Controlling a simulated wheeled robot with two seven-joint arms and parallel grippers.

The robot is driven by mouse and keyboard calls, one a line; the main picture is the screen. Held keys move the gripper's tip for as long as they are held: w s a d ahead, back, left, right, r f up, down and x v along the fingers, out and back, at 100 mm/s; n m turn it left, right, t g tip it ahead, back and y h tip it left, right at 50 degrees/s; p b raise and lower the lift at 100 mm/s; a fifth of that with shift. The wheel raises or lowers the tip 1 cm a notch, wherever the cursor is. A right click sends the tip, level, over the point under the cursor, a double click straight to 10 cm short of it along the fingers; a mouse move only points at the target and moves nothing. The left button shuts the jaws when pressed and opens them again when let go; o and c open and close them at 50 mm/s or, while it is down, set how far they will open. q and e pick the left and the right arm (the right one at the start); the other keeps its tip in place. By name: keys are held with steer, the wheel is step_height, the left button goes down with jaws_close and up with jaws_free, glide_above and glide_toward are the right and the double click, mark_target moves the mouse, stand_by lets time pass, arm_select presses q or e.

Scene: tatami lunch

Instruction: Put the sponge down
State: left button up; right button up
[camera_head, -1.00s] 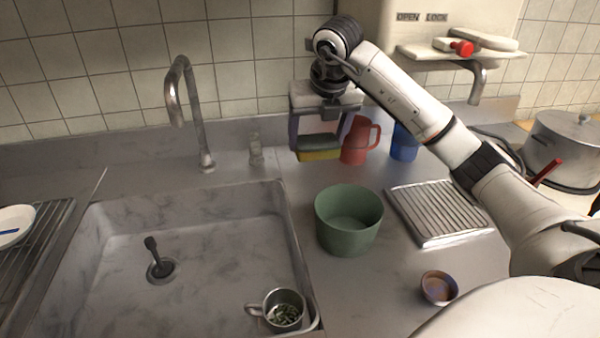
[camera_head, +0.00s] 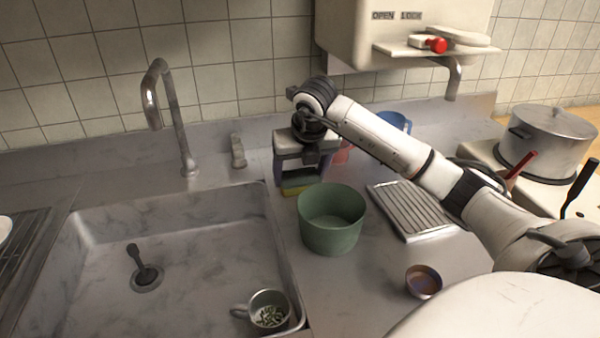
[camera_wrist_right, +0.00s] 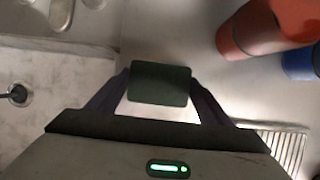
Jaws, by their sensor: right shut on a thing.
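The sponge has a dark green top and a yellow lower part. In the head view the sponge (camera_head: 297,188) is just behind and left of the green pot, right of the sink's back corner. My right gripper (camera_head: 302,172) points down and is shut on it. In the right wrist view the sponge's dark green face (camera_wrist_right: 160,83) sits between the two fingers. It is at or just above the counter (camera_head: 345,285); I cannot tell if it touches. The pot's rim hides part of it. My left gripper is in neither view.
The green pot (camera_head: 331,232) stands close in front of the gripper. A red mug (camera_wrist_right: 262,28) and a blue mug (camera_wrist_right: 300,63) are to its right. The sink (camera_head: 95,235) with a metal cup (camera_head: 267,310) lies left. A ridged drain plate (camera_head: 412,210) is right of the pot.

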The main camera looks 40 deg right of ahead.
steer(key=o, duration=1.1)
steer(key=shift+f, duration=0.1)
steer(key=shift+r, duration=0.25)
steer(key=v, duration=1.1)
steer(key=shift+s+a+r+p, duration=0.15)
steer(key=shift+s+r+p, duration=0.1)
steer(key=shift+r+p, duration=0.1)
